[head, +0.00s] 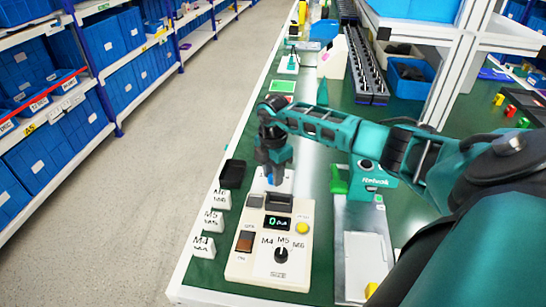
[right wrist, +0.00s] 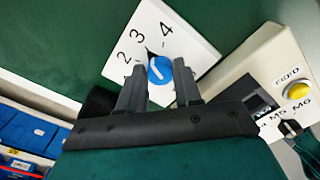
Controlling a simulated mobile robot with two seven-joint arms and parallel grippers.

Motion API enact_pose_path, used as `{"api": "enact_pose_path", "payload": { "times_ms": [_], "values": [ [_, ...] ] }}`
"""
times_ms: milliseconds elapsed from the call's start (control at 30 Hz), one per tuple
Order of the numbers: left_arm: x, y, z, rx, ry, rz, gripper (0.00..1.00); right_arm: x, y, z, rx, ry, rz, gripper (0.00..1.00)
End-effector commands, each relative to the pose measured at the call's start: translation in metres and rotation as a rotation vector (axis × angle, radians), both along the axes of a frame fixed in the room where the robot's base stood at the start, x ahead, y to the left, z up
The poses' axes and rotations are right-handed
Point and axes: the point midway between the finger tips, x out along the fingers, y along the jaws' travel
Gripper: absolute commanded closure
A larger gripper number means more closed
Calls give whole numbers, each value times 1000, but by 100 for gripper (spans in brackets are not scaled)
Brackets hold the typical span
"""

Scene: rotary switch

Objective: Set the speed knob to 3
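The speed knob (right wrist: 160,70) is a round blue knob with a white line on it. It sits on a tilted-looking white plate (right wrist: 190,50) marked 2, 3 and 4 in the right wrist view. A dark mark at its upper left edge lies toward the 3; the exact setting is hard to read. My right gripper (right wrist: 160,76) is open, one finger on each side of the knob, with small gaps apparent. My left gripper is not in view.
A beige control box (head: 270,240) with a display, yellow button and black selector stands just in front of the plate. A black bin (head: 232,174) and white M4, M5, M6 holders (head: 204,247) lie left. A teal machine (head: 370,178) stands right.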

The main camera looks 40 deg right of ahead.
Motion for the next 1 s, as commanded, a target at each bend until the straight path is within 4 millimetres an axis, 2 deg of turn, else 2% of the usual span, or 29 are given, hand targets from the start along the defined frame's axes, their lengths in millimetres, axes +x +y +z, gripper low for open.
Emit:
{"api": "enact_pose_path", "payload": {
  "times_ms": [33,233,467,567,667,1000],
  "values": [
    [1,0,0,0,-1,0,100,0,0,0,0,-1,0,61],
    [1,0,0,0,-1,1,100,0,0,0,1,0,1,43],
    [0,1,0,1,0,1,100,0,0,1,1,0,1,43],
    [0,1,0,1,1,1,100,1,0,8,2,-3,2,43],
    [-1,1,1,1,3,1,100,1,0,22,1,-4,3,43],
    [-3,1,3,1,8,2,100,1,0,96,0,-4,1,43]
  ]
}}
